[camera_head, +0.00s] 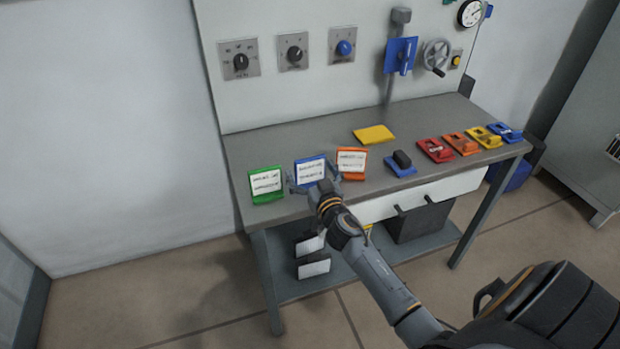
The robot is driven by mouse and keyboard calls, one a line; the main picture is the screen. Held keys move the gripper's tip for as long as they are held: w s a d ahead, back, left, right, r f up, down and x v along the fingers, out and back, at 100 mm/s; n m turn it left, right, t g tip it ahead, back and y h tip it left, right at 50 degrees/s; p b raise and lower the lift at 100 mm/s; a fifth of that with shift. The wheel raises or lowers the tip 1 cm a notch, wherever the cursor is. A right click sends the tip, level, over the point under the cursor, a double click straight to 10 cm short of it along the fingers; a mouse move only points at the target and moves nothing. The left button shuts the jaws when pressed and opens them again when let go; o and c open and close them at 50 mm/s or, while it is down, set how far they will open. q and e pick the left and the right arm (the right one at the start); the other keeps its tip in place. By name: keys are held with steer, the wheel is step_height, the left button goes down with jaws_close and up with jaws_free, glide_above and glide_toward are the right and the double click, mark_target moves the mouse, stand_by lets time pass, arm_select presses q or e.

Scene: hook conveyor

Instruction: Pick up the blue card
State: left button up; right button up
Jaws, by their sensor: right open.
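The blue card (310,169) is a white-faced label with a blue border, propped near the table's front edge between the green card (265,183) and the orange card (351,161). My right gripper (311,184) is open at the lower part of the blue card, with its fingers near the card's two sides. I cannot tell whether the fingers touch it. My right gripper hides the card's lower edge and holder. My left gripper is not in view.
The grey table (255,148) also carries a yellow card (374,134) lying flat, a blue holder with a dark block (401,164), and several coloured pieces at the right. A panel with knobs (292,52) stands behind.

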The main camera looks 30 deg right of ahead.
steer(key=shift+c, duration=0.4)
steer(key=c, duration=1.1)
steer(key=shift+r, duration=0.1)
